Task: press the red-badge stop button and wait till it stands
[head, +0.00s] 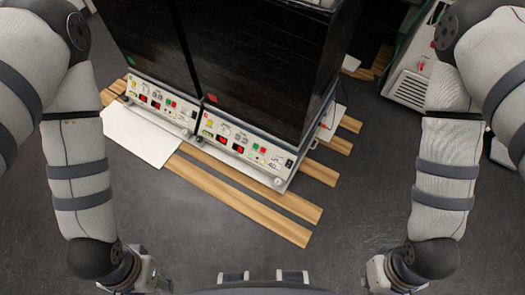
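Two tall black shaker cabinets stand side by side. The right cabinet (262,70) has a small red badge (212,98) low on its front; the left cabinet (150,35) has a green badge (131,61). Under the red badge is a white control panel (245,153) with lit red displays and a green and a red button (263,150) near its right half. Whether the shaker moves cannot be told. My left gripper (148,277) and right gripper (378,275) are low at the bottom, far from the panels, partly hidden by my wrists; their fingers are not clear.
The left cabinet has a similar panel (160,105). Wooden slats (245,198) and a white board (140,138) lie on the grey floor before the cabinets. A white and green machine (412,75) stands at the upper right.

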